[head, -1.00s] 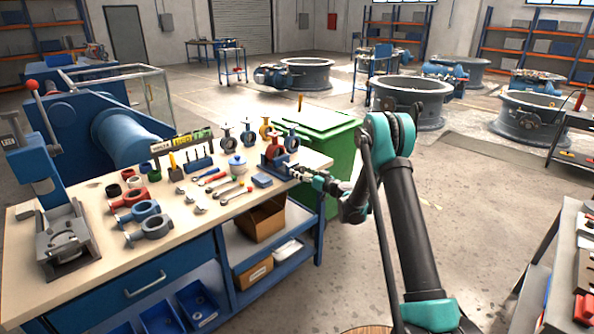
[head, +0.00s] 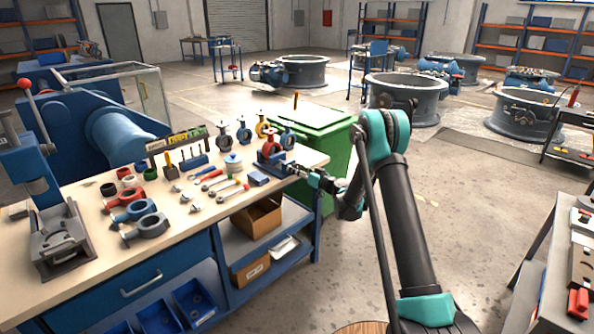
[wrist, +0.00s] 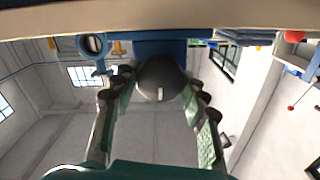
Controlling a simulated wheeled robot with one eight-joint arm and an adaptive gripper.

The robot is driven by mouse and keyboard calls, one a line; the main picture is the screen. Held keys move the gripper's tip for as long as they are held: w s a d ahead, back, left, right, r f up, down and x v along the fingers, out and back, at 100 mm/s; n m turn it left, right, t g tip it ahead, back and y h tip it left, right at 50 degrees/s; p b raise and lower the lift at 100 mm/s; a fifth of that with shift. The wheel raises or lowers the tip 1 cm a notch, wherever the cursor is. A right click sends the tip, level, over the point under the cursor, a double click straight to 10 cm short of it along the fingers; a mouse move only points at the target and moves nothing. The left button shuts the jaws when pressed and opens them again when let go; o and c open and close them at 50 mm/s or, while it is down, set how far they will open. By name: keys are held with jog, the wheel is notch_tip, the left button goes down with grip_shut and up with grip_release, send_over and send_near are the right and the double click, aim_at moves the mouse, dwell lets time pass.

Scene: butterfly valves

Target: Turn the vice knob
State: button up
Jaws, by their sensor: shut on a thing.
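The small blue vice (head: 270,158) sits on the bench top near its right end. In the wrist view its dark round knob (wrist: 161,80) is between the two fingers, in front of a blue body (wrist: 160,47). My gripper (wrist: 157,92) is shut on the knob, with a finger on each side. In the head view my gripper (head: 297,170) reaches the vice from the right, at the bench edge. The knob is too small to make out there, and the fingers largely hide it.
The wooden bench top (head: 185,235) holds wrenches, valve bodies and a blue box (head: 258,179) close to the vice. A green bin (head: 325,140) stands behind my gripper. The floor right of the bench is open.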

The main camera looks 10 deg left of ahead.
jog(key=m, duration=0.4)
jog(key=shift+m, duration=0.4)
jog(key=m, duration=0.5)
jog(key=shift+d+f, duration=0.1)
jog(key=m, duration=0.5)
jog(key=shift+m, duration=0.4)
jog(key=m, duration=0.5)
jog(key=shift+f, duration=0.1)
jog(key=m, duration=0.4)
jog(key=shift+m, duration=0.4)
jog(key=m, duration=0.5)
jog(key=shift+m, duration=0.3)
jog(key=m, duration=0.4)
jog(key=shift+s, duration=0.1)
jog(key=shift+m, duration=2.5)
